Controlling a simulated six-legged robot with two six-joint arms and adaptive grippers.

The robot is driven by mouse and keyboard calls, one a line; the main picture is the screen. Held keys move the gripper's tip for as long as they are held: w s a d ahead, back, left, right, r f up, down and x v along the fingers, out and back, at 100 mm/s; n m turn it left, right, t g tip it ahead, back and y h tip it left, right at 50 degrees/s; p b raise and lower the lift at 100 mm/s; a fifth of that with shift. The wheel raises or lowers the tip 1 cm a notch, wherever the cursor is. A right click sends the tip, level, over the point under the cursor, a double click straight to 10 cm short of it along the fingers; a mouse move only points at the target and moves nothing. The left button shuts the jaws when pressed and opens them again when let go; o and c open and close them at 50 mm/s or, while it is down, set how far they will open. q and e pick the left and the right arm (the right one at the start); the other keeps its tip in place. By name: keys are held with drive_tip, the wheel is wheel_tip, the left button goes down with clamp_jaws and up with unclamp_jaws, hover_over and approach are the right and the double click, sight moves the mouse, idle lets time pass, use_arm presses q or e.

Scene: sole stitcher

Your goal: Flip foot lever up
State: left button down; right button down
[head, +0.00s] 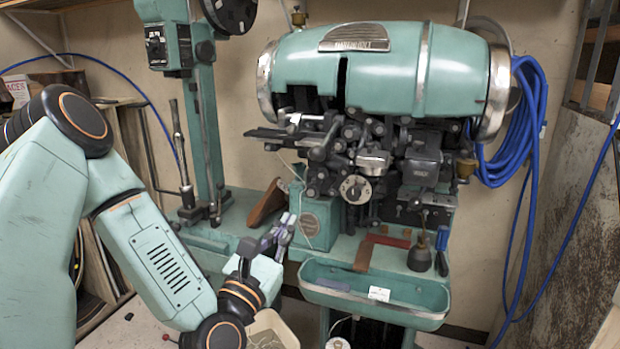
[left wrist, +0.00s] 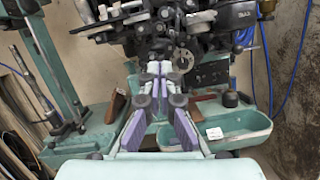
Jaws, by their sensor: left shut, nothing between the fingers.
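The teal sole stitcher (head: 375,65) stands in the middle of the head view, with a dark cluster of levers, knobs and a numbered dial (head: 355,189) under its rounded housing. I cannot pick out with certainty which part is the foot lever. My left gripper (head: 288,222) is in front of the machine's lower left side, left of the tray and below the dial. Its fingers are together and empty. In the left wrist view the fingertips (left wrist: 158,68) point at the mechanism, with the dial (left wrist: 183,60) just to their right. My right gripper is in neither view.
A green tray (head: 375,312) with a white label juts from the machine's front. An oil can (head: 420,254) and a brown wedge (head: 268,203) sit on its base. A teal column machine (head: 205,120) stands at left. Blue hose (head: 525,125) hangs at right.

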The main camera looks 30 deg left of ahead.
use_arm(q)
drive_tip(key=shift+w, duration=0.15)
drive_tip(key=w+a+r+p, duration=0.1)
drive_tip(key=w+r, duration=0.5)
drive_tip(key=w, duration=0.3)
drive_tip(key=shift+r+p, duration=0.25)
drive_tip(key=shift+p, duration=0.1)
drive_tip(key=shift+w, duration=0.15)
